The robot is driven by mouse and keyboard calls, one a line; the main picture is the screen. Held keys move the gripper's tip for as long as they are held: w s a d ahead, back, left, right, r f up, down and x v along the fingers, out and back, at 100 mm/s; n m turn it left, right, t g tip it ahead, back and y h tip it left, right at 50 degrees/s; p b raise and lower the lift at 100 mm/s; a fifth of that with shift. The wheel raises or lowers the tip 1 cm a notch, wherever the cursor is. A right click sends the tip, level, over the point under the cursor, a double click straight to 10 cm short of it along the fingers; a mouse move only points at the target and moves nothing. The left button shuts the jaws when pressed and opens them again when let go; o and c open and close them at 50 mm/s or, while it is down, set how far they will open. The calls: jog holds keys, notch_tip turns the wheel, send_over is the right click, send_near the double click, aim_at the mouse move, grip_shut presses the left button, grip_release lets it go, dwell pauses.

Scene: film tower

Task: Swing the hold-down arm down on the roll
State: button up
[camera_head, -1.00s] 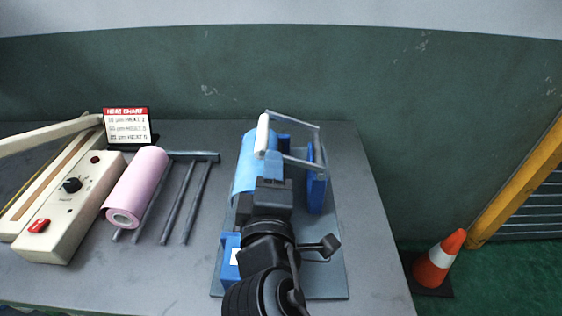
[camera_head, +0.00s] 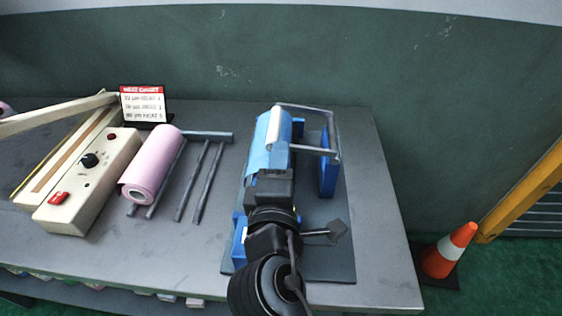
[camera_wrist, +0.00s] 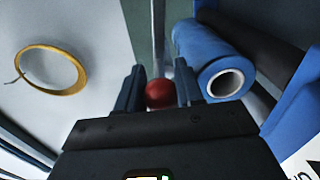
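The blue roll (camera_head: 259,150) lies in the blue-sided film tower (camera_head: 328,165) on the table. The hold-down arm (camera_head: 336,140) is a grey bar frame with a white roller (camera_head: 273,128), which appears low along the top of the roll; whether it touches is unclear. In the wrist view, a red knob (camera_wrist: 160,94) at the end of a metal rod (camera_wrist: 158,40) sits between the fingers of my gripper (camera_wrist: 160,88), which look closed on it. The blue roll's white core end (camera_wrist: 227,83) shows just right. In the head view, my wrist hides the tower's near part.
Left of the tower are a grey rack (camera_head: 207,170), a pink roll (camera_head: 152,165), a cream sealer (camera_head: 85,185) and a heat chart sign (camera_head: 143,106). A yellow tape ring (camera_wrist: 52,68) shows in the wrist view. An orange cone (camera_head: 449,250) stands on the floor at right.

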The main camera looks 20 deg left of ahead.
jog(key=o, duration=0.4)
jog(key=shift+s, duration=0.1)
jog(key=b+v, duration=0.1)
jog(key=v, duration=0.6)
jog(key=shift+s+d, duration=0.15)
jog(key=shift+s, duration=0.2)
jog(key=shift+w, duration=0.1)
